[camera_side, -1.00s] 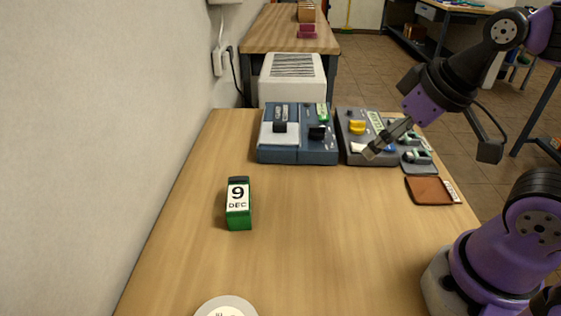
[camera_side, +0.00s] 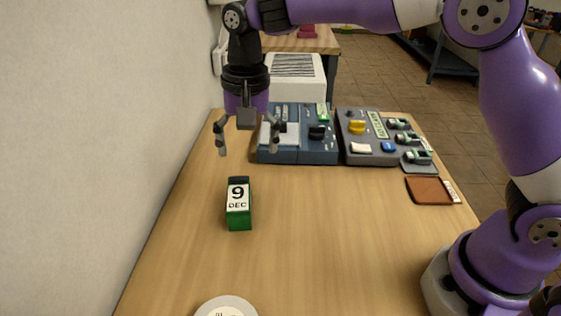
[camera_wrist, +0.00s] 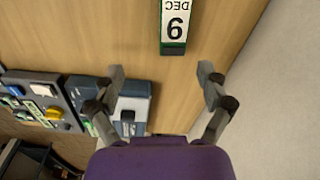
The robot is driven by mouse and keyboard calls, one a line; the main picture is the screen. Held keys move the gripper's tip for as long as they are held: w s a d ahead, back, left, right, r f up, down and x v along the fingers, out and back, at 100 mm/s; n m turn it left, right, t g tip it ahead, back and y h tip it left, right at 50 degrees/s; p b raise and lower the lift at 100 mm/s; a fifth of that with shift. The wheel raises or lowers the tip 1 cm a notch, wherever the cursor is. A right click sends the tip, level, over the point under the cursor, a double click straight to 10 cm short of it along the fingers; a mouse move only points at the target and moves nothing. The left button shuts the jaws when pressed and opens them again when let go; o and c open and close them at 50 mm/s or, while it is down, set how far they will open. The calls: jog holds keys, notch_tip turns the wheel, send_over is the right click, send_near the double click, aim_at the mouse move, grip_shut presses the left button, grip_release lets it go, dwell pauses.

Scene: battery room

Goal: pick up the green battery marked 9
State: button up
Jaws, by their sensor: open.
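The green battery (camera_side: 239,221) stands on the wooden table in the side view, left of the middle. Its white label (camera_side: 238,195) reads 9 DEC. It also shows in the wrist view as a green block (camera_wrist: 173,47) at the top, with its label upside down. My gripper (camera_side: 247,151) is open and empty, pointing down, above and behind the battery in the side view. In the wrist view its two fingertips (camera_wrist: 161,70) are spread apart, with the battery beyond them, between their lines. Nothing touches the battery.
Blue charger units (camera_side: 318,150) and a grey panel with coloured knobs (camera_side: 365,158) stand at the back of the table. A brown wallet-like pad (camera_side: 428,190) lies at right. A round white object (camera_side: 225,303) is at the front. A wall (camera_side: 100,130) borders the left.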

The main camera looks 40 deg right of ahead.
aim_at(238, 193)
jog(key=shift+w+a+f+m+g, duration=0.15)
jog(key=shift+w+a+f+m, duration=0.1)
jog(key=shift+a+f, duration=0.35)
jog(key=shift+w+a+f+m+g, duration=0.15)
jog(key=shift+w+a+f, duration=0.15)
jog(key=shift+f, duration=0.35)
notch_tip(238, 193, down, 5)
jog(key=shift+a+r, duration=0.1)
notch_tip(238, 193, down, 6)
jog(key=shift+w+a+r, duration=0.1)
jog(key=shift+w+r, duration=0.05)
grip_shut()
